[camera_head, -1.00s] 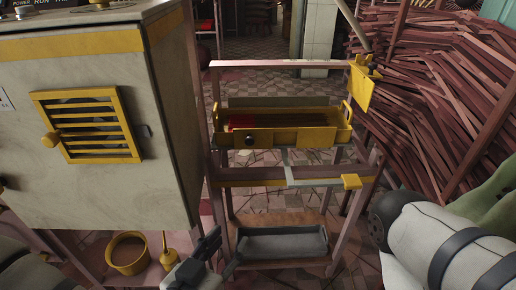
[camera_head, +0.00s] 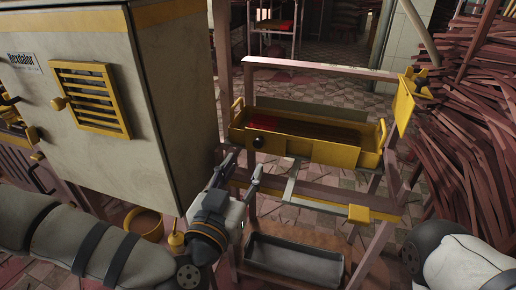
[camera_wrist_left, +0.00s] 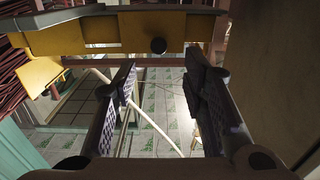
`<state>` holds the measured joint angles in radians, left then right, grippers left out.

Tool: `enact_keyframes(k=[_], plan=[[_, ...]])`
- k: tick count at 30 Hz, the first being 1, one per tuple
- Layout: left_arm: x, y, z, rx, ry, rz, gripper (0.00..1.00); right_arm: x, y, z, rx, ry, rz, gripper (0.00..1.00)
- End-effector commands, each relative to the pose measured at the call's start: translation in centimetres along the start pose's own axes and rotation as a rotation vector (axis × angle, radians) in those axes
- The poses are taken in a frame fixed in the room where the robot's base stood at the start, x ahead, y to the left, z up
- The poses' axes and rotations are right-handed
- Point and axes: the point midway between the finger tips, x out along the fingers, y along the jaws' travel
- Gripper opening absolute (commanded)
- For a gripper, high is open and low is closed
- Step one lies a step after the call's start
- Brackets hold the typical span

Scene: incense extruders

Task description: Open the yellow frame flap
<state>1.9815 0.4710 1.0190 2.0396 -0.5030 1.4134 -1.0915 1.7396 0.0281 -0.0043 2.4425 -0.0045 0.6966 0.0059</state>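A yellow plate (camera_head: 404,106) hangs at the upper right corner of the pinkish frame stand (camera_head: 320,69). A yellow tray (camera_head: 345,154) sits in the stand, with a black round knob (camera_head: 258,142) on its front and dark red material inside. I cannot tell for certain which yellow part is the flap. My left gripper (camera_head: 241,172) is open and empty, just below and in front of the tray's left end. In the left wrist view, the open fingers (camera_wrist_left: 160,95) point towards the tray, whose yellow front (camera_wrist_left: 102,29) and knob (camera_wrist_left: 158,45) show above them. My right gripper is out of view.
A pale cabinet (camera_head: 115,150) with a yellow vent (camera_head: 90,98) stands close on the left. A grey metal bin (camera_head: 293,260) sits low in the stand. A yellow pot (camera_head: 144,222) is on the floor. Stacked reddish sticks (camera_head: 475,130) crowd the right side.

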Motion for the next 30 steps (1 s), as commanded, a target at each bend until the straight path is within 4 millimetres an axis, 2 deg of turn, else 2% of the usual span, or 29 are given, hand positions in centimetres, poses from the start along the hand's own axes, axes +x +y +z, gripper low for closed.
enact_keyframes(k=[3, 9, 14, 21, 26, 27, 30], plan=[[3.1, 0.0, 0.3, -0.001, -0.001, -0.002, 0.39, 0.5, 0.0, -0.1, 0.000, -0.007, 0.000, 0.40], [7.2, 0.1, 0.3, -0.001, -0.003, 0.001, 0.39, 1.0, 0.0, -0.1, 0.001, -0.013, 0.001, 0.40], [8.5, 0.1, 0.1, -0.001, -0.002, 0.002, 0.39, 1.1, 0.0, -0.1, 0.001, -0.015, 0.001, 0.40], [8.7, 0.1, 0.1, -0.001, -0.002, 0.002, 0.39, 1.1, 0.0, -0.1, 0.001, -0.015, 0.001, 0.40], [8.6, 0.1, 0.1, -0.001, -0.002, 0.002, 0.03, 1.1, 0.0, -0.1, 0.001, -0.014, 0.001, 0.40], [8.6, 0.1, 0.1, -0.001, -0.002, 0.002, 0.00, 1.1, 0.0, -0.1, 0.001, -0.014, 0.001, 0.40], [8.6, 0.1, 0.1, -0.001, -0.002, 0.002, 0.00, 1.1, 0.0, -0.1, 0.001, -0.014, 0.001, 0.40]])
